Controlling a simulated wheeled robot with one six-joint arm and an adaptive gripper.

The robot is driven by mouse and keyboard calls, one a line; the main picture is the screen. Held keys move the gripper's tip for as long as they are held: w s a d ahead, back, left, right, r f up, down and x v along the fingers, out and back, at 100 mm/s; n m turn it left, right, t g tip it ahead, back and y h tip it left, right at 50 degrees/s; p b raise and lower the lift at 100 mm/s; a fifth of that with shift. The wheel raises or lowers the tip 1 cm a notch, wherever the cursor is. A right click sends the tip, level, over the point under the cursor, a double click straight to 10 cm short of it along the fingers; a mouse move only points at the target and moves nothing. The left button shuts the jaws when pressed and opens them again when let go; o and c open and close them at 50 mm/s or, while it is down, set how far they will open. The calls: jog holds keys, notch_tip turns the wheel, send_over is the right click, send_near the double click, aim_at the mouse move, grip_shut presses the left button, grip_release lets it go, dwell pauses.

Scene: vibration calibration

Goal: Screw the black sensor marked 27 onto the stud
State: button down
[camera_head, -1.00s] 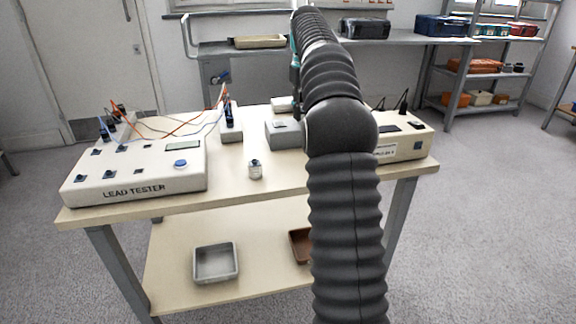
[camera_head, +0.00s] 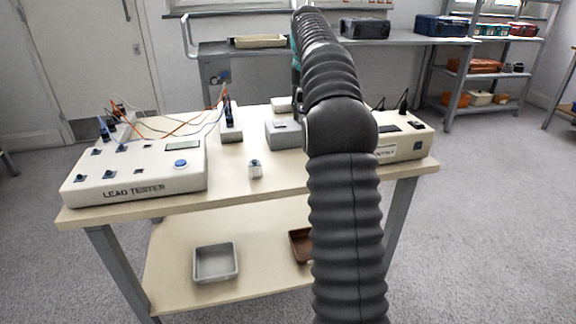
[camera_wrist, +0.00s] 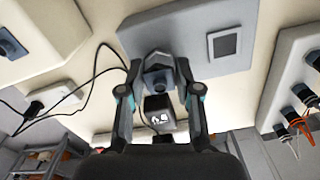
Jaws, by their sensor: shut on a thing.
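In the wrist view, my gripper (camera_wrist: 159,84) is shut on a small black cube, the black sensor (camera_wrist: 158,112), with a white marking too small to read for certain. The fingertips are close to the edge of a grey block (camera_wrist: 188,45) with a dark square panel. The same grey block stands on the bench in the head view (camera_head: 284,134). I cannot make out the stud or whether the sensor touches anything. My gripper is hidden behind my arm in the head view.
The lead tester (camera_head: 135,182) with cables stands at the left of the bench. A small whitish cube (camera_head: 255,171) with a blue top stands near the front. A beige box (camera_head: 402,145) is at the right. Grey (camera_head: 215,278) and brown (camera_head: 300,245) trays lie below.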

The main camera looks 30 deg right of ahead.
jog(key=shift+m, duration=0.4)
jog(key=shift+m, duration=0.9)
jog(key=c, duration=0.7)
grip_release()
jog(key=shift+d, duration=0.1)
jog(key=shift+r, duration=0.1)
jog(key=shift+r, duration=2.4)
